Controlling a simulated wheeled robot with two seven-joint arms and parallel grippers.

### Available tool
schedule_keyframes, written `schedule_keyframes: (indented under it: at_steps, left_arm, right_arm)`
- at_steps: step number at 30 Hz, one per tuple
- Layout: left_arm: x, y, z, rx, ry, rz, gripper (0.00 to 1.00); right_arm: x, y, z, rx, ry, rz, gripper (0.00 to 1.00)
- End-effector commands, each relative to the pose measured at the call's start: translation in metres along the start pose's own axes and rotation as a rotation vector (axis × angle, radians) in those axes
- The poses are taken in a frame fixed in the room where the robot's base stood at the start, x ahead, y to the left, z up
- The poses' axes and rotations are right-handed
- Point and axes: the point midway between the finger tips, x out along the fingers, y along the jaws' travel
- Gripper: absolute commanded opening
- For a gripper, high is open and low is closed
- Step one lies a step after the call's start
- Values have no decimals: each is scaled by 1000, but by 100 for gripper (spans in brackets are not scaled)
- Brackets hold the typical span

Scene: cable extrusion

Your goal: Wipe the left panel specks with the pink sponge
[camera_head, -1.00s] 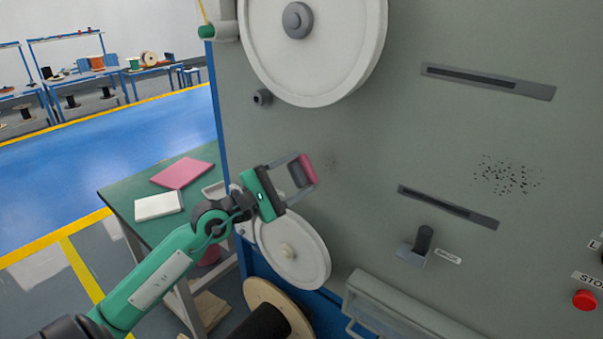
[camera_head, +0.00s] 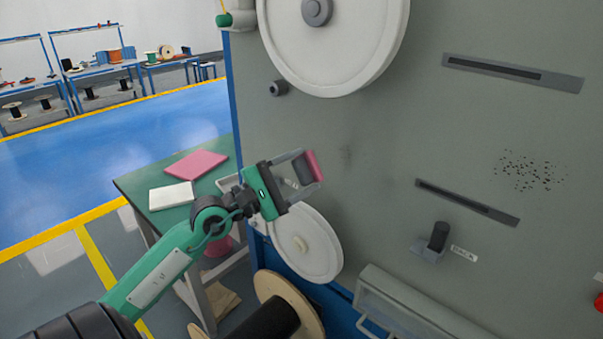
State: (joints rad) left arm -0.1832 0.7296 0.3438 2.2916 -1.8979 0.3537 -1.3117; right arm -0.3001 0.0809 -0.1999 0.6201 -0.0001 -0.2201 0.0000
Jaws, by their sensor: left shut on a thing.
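My left gripper (camera_head: 300,168) is shut on the pink sponge (camera_head: 315,165), which shows as a pink edge with a dark grey part at the fingertips. The sponge is near the machine's grey panel (camera_head: 400,130), left of a faint dark smudge (camera_head: 346,155). I cannot tell whether it touches the panel. A dense patch of black specks (camera_head: 530,171) lies on the right part of the panel. My right gripper is not in view.
A large white wheel (camera_head: 375,50) is above, and a smaller white wheel (camera_head: 318,250) is below the gripper. A black lever (camera_head: 439,236) and slots stick to the panel. A green table (camera_head: 140,184) holds a pink cloth (camera_head: 196,164) and a white one (camera_head: 172,196).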

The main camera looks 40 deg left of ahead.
Motion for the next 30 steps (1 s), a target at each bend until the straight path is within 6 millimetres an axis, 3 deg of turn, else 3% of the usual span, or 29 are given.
schedule_keyframes:
  at_steps: [13, 30]
  left_arm:
    - [6, 0, -2, 0, 0, 1, 44]
    - [59, 0, -24, 0, -5, 2, 44]
  right_arm:
    - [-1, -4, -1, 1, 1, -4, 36]
    - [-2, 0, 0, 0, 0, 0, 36]
